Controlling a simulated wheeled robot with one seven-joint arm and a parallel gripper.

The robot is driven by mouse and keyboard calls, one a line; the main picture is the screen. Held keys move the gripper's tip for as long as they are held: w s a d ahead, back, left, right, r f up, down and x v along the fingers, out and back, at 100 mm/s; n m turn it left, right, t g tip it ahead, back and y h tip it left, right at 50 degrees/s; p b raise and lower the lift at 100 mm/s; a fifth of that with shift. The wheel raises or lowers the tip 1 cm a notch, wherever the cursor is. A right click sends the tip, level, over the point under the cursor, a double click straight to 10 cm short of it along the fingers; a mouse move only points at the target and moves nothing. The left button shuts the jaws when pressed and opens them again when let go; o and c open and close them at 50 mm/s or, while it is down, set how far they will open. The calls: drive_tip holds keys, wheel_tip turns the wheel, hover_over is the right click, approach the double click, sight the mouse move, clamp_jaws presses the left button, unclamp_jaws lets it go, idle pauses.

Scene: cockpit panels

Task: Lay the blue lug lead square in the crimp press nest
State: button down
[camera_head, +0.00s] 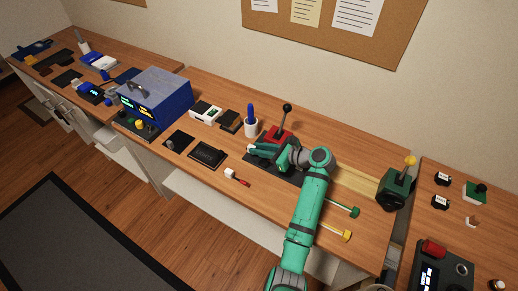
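My teal arm reaches in from the bottom of the head view. My gripper (254,148) is low over the bench, just in front of a red-based device with a black lever (280,133), which may be the crimp press. The fingers point left and are too small to tell whether they are apart or hold something. I cannot make out the blue lug lead for certain, and my gripper and wrist may hide it. The nest is not visible either. A dark green device with a yellow-knobbed lever (396,187) stands further right.
A white cup with upright blue items (251,126) stands behind my gripper. A red-handled piece with a white end (238,177) lies at the front edge. A green piece (344,208) and a yellow piece (335,231) lie right of my arm. A blue instrument box (155,95) stands left.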

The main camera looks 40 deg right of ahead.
drive_tip(key=c, duration=1.6)
unclamp_jaws()
drive_tip(key=shift+s+d, duration=0.1)
drive_tip(key=v, duration=1)
drive_tip(key=shift+s+d+r, duration=0.1)
drive_tip(key=shift+s+r, duration=0.1)
drive_tip(key=shift+s, duration=0.05)
